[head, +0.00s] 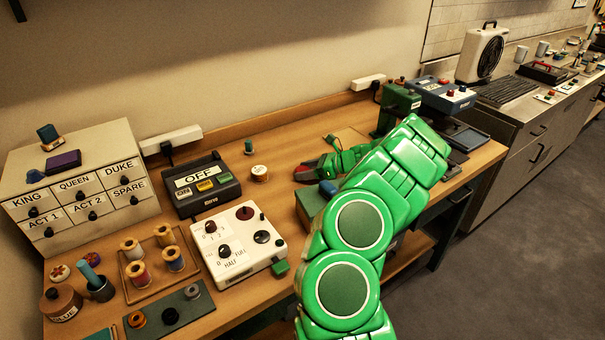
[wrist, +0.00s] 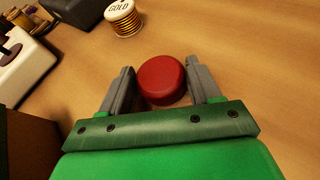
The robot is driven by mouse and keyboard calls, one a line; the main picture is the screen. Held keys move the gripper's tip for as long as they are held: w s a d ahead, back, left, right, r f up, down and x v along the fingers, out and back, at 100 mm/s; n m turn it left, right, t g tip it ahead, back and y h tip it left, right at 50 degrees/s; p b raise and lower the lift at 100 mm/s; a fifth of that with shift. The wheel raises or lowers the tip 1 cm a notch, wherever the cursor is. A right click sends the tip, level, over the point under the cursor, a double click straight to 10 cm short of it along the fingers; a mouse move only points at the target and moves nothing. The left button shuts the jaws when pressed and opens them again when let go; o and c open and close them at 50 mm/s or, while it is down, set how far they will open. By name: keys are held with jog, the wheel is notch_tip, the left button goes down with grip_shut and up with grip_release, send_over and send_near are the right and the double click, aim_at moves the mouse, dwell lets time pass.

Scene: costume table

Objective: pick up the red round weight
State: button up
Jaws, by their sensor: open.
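The red round weight (wrist: 162,80) is a short disc on the wooden table, seen in the wrist view. My gripper (wrist: 160,70) is open, with one grey finger on each side of the weight. The fingers are very near its sides; I cannot tell whether either one touches. In the head view my gripper (head: 308,170) is low over the table beyond my green arm, which hides part of the area. The weight is small and hard to make out there.
A gold thread spool (wrist: 123,18) stands just beyond the weight. In the head view, the OFF box (head: 201,183) and white control box (head: 238,243) stand to the left. A green machine (head: 399,105) stands behind my arm. Bare wood surrounds the weight.

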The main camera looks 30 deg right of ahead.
jog(key=c, duration=0.9)
jog(key=shift+r, duration=0.15)
